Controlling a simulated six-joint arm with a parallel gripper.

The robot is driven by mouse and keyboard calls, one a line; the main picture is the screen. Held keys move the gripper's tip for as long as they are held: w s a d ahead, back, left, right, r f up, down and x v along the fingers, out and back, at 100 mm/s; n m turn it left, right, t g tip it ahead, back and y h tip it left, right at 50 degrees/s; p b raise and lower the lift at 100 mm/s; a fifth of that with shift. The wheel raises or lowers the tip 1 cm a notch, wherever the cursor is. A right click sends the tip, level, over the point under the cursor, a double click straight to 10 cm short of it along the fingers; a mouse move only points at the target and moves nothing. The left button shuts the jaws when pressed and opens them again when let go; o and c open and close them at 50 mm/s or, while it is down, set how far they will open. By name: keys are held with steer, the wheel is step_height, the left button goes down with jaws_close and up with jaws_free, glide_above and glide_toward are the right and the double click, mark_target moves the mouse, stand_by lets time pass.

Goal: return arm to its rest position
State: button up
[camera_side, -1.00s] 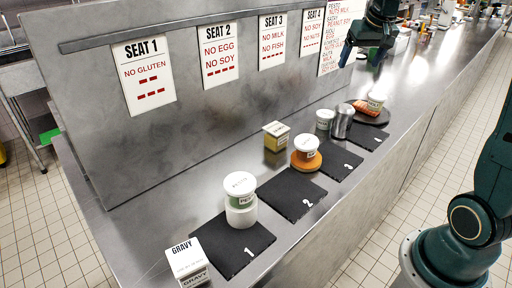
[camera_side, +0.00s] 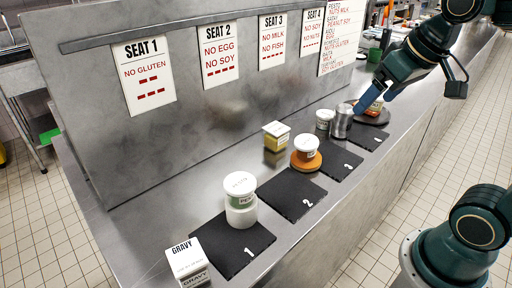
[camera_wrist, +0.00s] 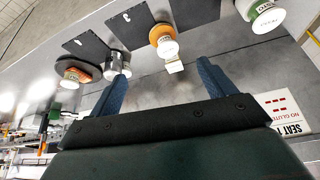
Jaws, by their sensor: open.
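My gripper (camera_side: 362,105) is over the far part of the counter, in front of the metal canister and the dark round plate in the side view. In the wrist view its two blue fingers (camera_wrist: 163,69) are spread apart with nothing held between them. The metal canister (camera_side: 341,124) stands upright beside mat 4; in the wrist view it (camera_wrist: 113,66) shows near the left fingertip. I cannot tell the gap between them. The dark round plate (camera_side: 384,121) holds orange food and a tub, partly hidden behind my gripper.
Numbered dark mats (camera_side: 232,252) line the steel counter. A lidded tub (camera_side: 240,184) stands on a white cylinder on mat 1. Another tub (camera_side: 306,146) sits on an orange round. A gravy box (camera_side: 187,262), yellow box (camera_side: 276,130) and small tub (camera_side: 325,119) stand nearby. A signed panel rises behind.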

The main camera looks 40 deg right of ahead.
steer(key=s+a+f+n, duration=0.1)
steer(key=s+a+f, duration=0.2)
steer(key=s, duration=0.3)
steer(key=shift+a+n+y, duration=0.25)
steer(key=shift+n+y, duration=0.15)
steer(key=shift+c, duration=0.3)
steer(key=w+d+r+g, duration=0.1)
steer(key=w+d+r, duration=0.25)
steer(key=w, duration=0.45)
steer(key=g, duration=0.4)
glide_above(326, 114)
step_height(326, 114, down, 9)
steer(key=shift+d+f, duration=0.15)
steer(key=shift+f, duration=4.4)
